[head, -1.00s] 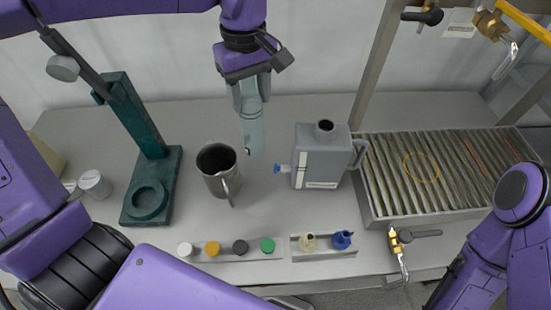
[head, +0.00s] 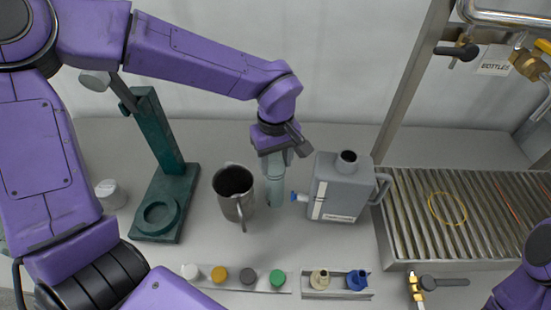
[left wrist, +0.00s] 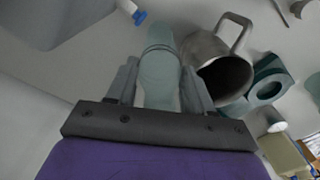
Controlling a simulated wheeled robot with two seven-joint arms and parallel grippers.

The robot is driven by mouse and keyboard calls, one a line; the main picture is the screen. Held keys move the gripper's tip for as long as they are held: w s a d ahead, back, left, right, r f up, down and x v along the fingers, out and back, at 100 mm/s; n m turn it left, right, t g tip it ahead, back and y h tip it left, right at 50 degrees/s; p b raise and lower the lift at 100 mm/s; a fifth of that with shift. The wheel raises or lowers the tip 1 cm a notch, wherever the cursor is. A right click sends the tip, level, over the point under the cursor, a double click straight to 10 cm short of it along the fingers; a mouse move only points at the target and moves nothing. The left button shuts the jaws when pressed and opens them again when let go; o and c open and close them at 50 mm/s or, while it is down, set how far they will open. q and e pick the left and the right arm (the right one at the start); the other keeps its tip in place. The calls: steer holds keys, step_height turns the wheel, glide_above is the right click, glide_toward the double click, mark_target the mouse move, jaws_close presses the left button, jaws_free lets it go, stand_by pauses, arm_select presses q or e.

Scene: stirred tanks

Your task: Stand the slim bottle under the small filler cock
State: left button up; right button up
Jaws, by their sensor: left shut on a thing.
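The slim bottle, pale blue-green (head: 275,187), is upright between the steel mug and the grey jerrycan. My left gripper (head: 277,160) is shut on its upper part from above. The left wrist view shows the bottle (left wrist: 160,78) between the two fingers (left wrist: 160,88). I cannot tell whether its base touches the bench. At upper right, a cock with a dark handle (head: 457,51) is on the frame, beside a "BOTTLES" label (head: 495,60). A larger brass cock (head: 530,63) is right of it. I cannot tell for certain which is the small filler cock. My right gripper is out of view.
The steel mug (head: 234,190) and jerrycan (head: 338,190) stand close on either side. A slatted tray (head: 400,225) lies right, with a yellow ring (head: 447,208) on it. Coloured caps (head: 219,274) line the front. A green stand (head: 165,205) is left.

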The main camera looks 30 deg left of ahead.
arm_select(q)
steer(key=o, duration=1.3)
steer(key=shift+f, duration=0.1)
